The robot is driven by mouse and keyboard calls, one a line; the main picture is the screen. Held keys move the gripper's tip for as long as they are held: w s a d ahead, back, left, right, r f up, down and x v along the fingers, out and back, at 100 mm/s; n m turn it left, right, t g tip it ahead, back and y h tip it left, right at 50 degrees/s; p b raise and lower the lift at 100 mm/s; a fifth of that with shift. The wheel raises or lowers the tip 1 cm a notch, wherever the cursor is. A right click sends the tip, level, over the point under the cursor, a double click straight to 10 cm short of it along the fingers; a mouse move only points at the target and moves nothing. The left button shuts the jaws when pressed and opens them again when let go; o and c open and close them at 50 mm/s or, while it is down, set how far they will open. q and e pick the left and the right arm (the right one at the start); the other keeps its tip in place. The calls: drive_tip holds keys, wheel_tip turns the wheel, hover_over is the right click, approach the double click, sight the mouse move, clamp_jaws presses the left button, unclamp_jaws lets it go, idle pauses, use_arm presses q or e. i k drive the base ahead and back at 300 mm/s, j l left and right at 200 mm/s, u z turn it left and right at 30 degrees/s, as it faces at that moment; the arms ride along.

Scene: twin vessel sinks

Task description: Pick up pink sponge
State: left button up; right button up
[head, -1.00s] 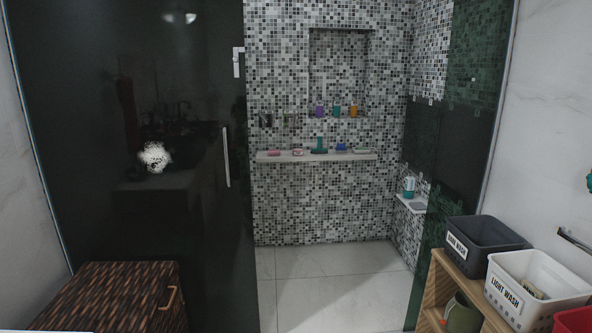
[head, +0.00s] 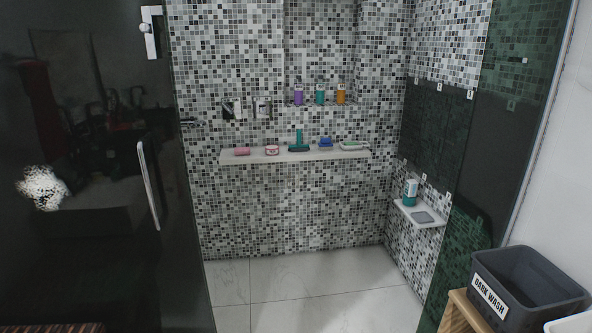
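A small pink block that looks like the pink sponge (head: 242,152) lies at the left end of the white wall shelf (head: 300,156) inside the tiled shower. Beside it on the shelf is a small pink and white item (head: 272,150), too small to make out. Neither of my grippers shows in the head view, and nothing is seen touching the sponge.
A dark glass panel with a handle (head: 149,185) fills the left side. Pale floor tiles (head: 300,290) lie clear ahead through the opening. A dark grey basket (head: 530,285) labelled DARK WASH stands at the lower right. A small corner shelf (head: 420,213) holds a teal bottle (head: 410,191).

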sight(239, 150)
drive_tip(key=i, duration=2)
drive_tip(key=i+u, duration=0.15)
drive_tip(key=i, duration=0.5)
drive_tip(key=i+l+u, duration=0.15)
drive_tip(key=i, duration=0.5)
